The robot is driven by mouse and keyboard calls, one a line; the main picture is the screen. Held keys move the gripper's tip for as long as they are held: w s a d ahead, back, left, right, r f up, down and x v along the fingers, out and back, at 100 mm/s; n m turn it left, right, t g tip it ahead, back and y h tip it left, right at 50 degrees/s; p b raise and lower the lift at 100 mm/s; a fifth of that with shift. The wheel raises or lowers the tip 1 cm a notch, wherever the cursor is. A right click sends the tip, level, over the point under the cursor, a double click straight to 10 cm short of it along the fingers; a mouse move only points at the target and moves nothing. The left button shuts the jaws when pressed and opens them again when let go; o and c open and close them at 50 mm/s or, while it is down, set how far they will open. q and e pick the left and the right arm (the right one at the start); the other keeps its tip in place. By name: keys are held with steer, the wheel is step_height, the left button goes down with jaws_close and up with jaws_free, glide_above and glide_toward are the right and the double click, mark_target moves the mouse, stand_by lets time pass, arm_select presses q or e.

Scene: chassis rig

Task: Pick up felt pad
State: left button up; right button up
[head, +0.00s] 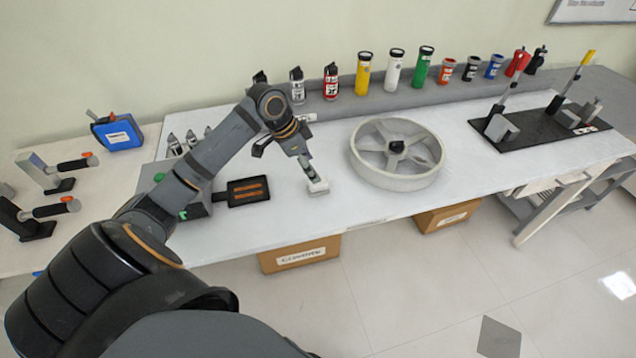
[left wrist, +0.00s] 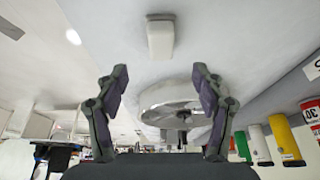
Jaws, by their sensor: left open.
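A small whitish block, which looks like the felt pad (head: 318,187), lies on the white bench near its front edge. It also shows at the top middle of the left wrist view (left wrist: 160,37), apart from the fingers. My left gripper (head: 313,176) is just above and beside it in the head view. In the left wrist view my left gripper (left wrist: 160,71) is open, with its two fingers wide apart and nothing between them. My right gripper is in neither view.
A large spoked wheel (head: 364,165) lies close to the right of the pad. A black tray (head: 248,191) with orange-brown strips is to the left. Several bottles and cans (head: 363,74) line the back ledge. A dark fixture board (head: 530,130) is at the right.

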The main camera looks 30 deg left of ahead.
mark_target(318, 185)
arm_select(q)
steer(key=x, duration=0.2)
steer(key=shift+w+f, duration=0.15)
steer(key=shift+f, duration=0.15)
steer(key=shift+w+f, duration=0.15)
steer(key=shift+f, duration=0.2)
steer(key=x, duration=0.3)
steer(key=shift+s+f+p, duration=0.3)
steer(key=shift+f+p, duration=0.05)
steer(key=shift+f, duration=0.1)
steer(key=shift+w+f, duration=0.25)
steer(key=shift+f, duration=0.3)
steer(key=c, duration=1.2)
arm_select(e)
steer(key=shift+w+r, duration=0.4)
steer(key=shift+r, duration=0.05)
